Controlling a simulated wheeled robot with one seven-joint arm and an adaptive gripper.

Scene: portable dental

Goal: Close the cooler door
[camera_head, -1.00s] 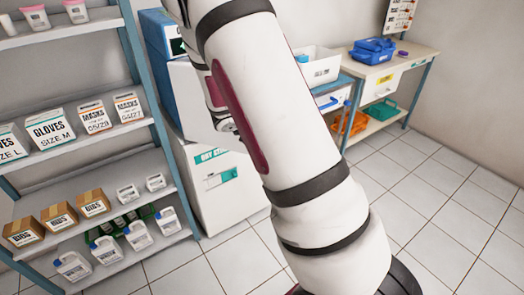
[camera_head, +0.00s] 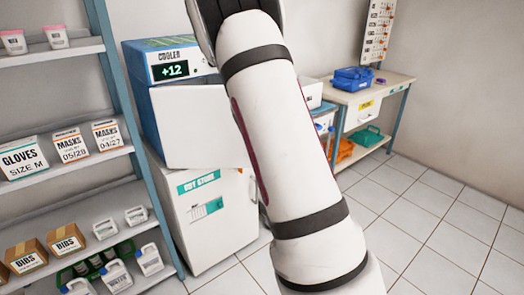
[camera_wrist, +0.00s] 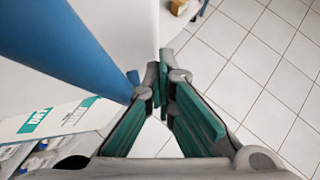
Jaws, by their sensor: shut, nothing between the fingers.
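The cooler (camera_head: 168,58) is a blue and white box with a "+12" display, standing on a white cabinet in the head view. Its white door (camera_head: 188,125) stands out from the front below the display and looks at least partly open. My arm covers what lies to its right. My gripper (camera_wrist: 163,85) shows in the wrist view with its teal fingers converging, shut and empty. A large white surface and a blue curved edge lie close to its left there; I cannot tell whether the fingers touch them. The gripper is hidden in the head view.
The white dry-store cabinet (camera_head: 212,215) stands under the cooler. A shelf rack (camera_head: 85,187) with boxes and jugs is at the left. A table (camera_head: 375,92) with a blue case (camera_head: 352,79) is at the back right. Tiled floor (camera_head: 440,220) is clear at the right.

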